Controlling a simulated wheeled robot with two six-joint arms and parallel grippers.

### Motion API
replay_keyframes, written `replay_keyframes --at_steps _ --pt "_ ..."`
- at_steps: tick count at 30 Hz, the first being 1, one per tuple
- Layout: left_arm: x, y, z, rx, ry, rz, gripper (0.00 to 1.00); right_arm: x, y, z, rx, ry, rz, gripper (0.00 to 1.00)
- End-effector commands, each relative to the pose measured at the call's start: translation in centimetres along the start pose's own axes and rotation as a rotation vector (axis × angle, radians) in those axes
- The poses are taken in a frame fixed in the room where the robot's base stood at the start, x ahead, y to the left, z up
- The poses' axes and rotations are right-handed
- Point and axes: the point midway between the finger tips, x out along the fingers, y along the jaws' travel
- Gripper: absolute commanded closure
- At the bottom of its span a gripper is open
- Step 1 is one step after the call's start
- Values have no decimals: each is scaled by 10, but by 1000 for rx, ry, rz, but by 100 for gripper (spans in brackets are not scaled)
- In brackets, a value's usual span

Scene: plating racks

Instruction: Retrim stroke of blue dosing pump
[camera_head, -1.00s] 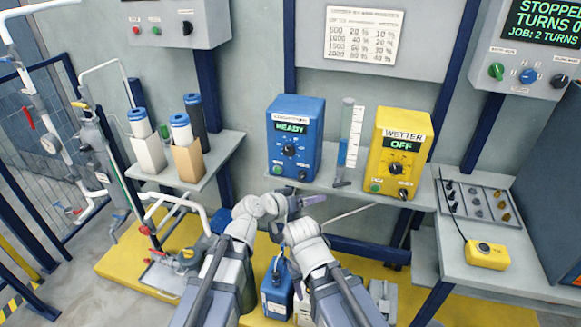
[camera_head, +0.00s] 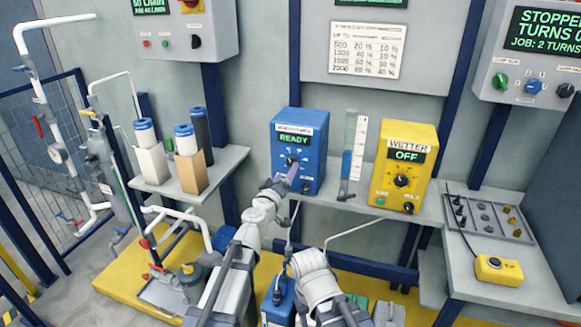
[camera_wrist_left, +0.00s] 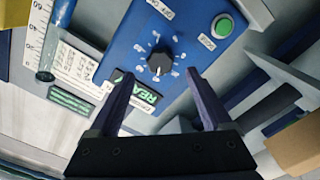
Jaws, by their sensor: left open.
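The blue dosing pump (camera_head: 313,141) stands on the wall shelf, its display reading READY. Its black stroke knob (camera_head: 291,162) is on the front face; in the left wrist view the knob (camera_wrist_left: 160,62) sits inside a ring of white marks. A green button (camera_wrist_left: 222,26) is on the same face. My left gripper (camera_head: 283,179) is just in front of the pump. In the left wrist view its open fingers (camera_wrist_left: 158,86) point at the knob, with nothing between them. My right arm is low in front; its fingers cannot be made out.
A clear graduated cylinder (camera_head: 353,150) stands right of the pump, beside the yellow wetter pump (camera_head: 409,160), which reads OFF. A percent chart (camera_head: 366,48) hangs above. Filter cartridges (camera_head: 147,150) stand on the left shelf. A blue jug (camera_head: 278,302) is below.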

Motion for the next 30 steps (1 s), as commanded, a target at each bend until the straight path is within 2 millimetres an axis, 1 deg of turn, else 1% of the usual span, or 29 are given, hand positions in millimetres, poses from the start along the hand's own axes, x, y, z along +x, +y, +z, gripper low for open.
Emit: replay_keyframes --at_steps 1,3,6,9,12,19,30 --pt "12 0 0 0 0 0 17 0 0 0 0 0 0 50" --pt "23 0 0 0 0 0 17 0 0 0 0 0 0 50" --pt "39 0 0 0 0 0 17 0 0 0 0 0 0 50" --pt "50 0 0 0 0 0 17 0 0 0 0 0 0 50" --pt "55 0 0 0 0 0 17 0 0 0 0 0 0 50" --pt "54 0 0 0 -1 0 17 0 0 0 0 0 0 50" --pt "54 0 0 0 -1 1 59 0 0 0 0 0 0 50"
